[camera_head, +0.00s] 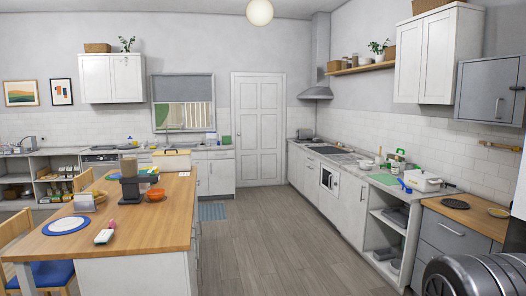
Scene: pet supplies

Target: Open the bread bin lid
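A white box with a pale yellowish top (171,161) stands at the far end of the wooden island and looks like a bread bin. Its top appears closed, but it is too small to be certain. Another small white box (424,183) sits on the right counter; I cannot tell whether it is a bin or an appliance. My gripper is not in view, so its opening and its contents are hidden from me.
The wooden floor (255,250) between island and right counter is clear.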

